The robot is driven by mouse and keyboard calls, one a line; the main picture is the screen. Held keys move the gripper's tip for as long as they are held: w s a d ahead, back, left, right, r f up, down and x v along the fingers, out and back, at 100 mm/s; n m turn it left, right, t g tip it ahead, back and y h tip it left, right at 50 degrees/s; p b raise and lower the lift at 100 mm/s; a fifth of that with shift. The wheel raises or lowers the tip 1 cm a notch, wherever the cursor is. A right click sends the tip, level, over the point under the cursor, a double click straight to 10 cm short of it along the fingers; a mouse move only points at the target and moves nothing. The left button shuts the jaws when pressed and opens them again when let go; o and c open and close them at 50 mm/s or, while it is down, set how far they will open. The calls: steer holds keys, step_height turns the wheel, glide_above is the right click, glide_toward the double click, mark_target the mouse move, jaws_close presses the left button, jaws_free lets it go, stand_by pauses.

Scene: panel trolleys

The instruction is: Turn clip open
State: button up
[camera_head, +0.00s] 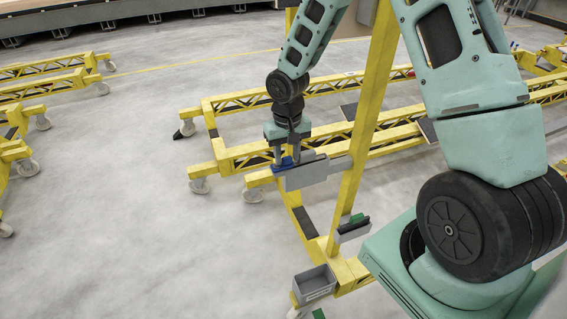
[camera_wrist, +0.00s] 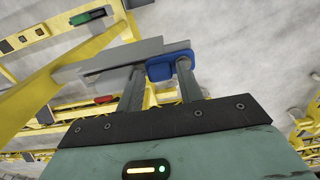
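A blue clip (camera_head: 284,163) sits on the upper edge of a grey plate (camera_head: 307,172) beside the yellow upright post. In the wrist view the blue clip (camera_wrist: 170,65) shows at the tip of the right finger, with the grey plate (camera_wrist: 95,63) running left from it. My gripper (camera_head: 287,158) points down at the clip. In the wrist view my gripper (camera_wrist: 160,68) has its two fingers clearly apart, with the clip near the right fingertip. Whether a finger touches the clip cannot be told; the fingertips are partly hidden.
The yellow post (camera_head: 364,110) rises just right of the plate. Lower on it is a green clip (camera_head: 357,218) on a grey holder. A grey bin (camera_head: 315,283) sits at the trolley's base. Yellow trolley rails (camera_head: 330,131) lie behind. Open floor (camera_head: 120,200) spreads left.

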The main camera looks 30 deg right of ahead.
jaws_close()
steer(key=shift+w+n+p, duration=0.35)
steer(key=shift+n+p, duration=0.3)
steer(key=shift+n, duration=0.65)
steer(key=shift+w+r+n+p, duration=0.15)
steer(key=shift+n+p, duration=0.3)
steer(key=shift+n, duration=0.25)
steer(key=shift+w+n, duration=0.2)
steer(key=shift+n, duration=0.4)
steer(key=shift+p, duration=0.3)
steer(key=shift+w+a+n+p, duration=0.15)
steer(key=shift+n+p, duration=0.1)
steer(key=shift+n, duration=0.35)
steer(key=shift+w+d+n+p, duration=0.15)
steer(key=shift+n+p, duration=0.1)
steer(key=shift+n, duration=0.35)
steer(key=shift+a, duration=0.1)
